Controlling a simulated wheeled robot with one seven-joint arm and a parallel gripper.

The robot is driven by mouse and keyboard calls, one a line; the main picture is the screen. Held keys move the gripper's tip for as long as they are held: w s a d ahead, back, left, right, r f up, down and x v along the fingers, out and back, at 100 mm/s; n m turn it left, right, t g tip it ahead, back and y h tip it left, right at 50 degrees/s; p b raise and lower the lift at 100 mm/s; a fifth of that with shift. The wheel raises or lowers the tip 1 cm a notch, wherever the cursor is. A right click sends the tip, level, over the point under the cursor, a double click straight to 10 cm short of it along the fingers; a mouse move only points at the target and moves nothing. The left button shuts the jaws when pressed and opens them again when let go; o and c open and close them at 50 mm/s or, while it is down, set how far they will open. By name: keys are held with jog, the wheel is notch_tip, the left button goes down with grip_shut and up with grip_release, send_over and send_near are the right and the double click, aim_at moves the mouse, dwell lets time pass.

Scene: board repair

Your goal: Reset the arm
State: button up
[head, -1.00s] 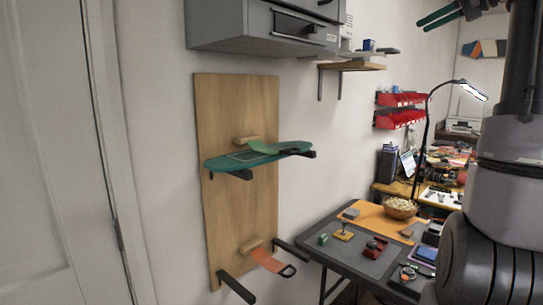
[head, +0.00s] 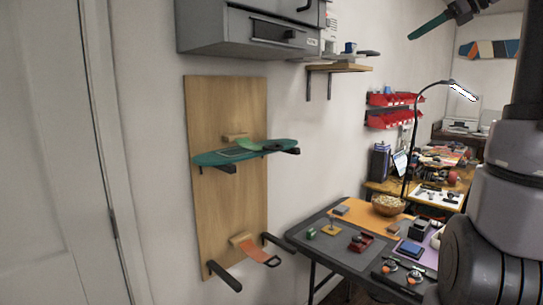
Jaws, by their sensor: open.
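My gripper (head: 432,25) is at the top right of the head view, cut off by the upper edge. One long teal finger shows, pointing down and left; the other finger is out of the picture. The gripper is open, and nothing shows in it. It hangs in the air, well above the workbench and apart from the wall shelf. My grey and black arm fills the right edge and hides part of the room.
A teal skateboard deck (head: 214,159) rests on the upper pegs of a wooden wall panel (head: 228,205). A grey cabinet (head: 222,32) and a small wooden shelf (head: 338,68) are above. A dark workbench (head: 335,262) holds tools, with a lamp (head: 410,130) behind.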

jog(key=s+a+f+n+h, duration=0.3)
jog(key=s+a+f+n, duration=0.5)
jog(key=s+f+n, duration=0.2)
jog(key=s+a+f+n+g+h, duration=0.1)
jog(key=s+a+f+n+h, duration=0.2)
jog(key=s+a+f+n, duration=0.5)
jog(key=s+f+n, duration=0.2)
jog(key=s+f, duration=0.2)
jog(key=f, duration=0.1)
jog(key=shift+s+h, duration=0.15)
jog(key=shift+h, duration=0.15)
jog(key=shift+f, duration=0.1)
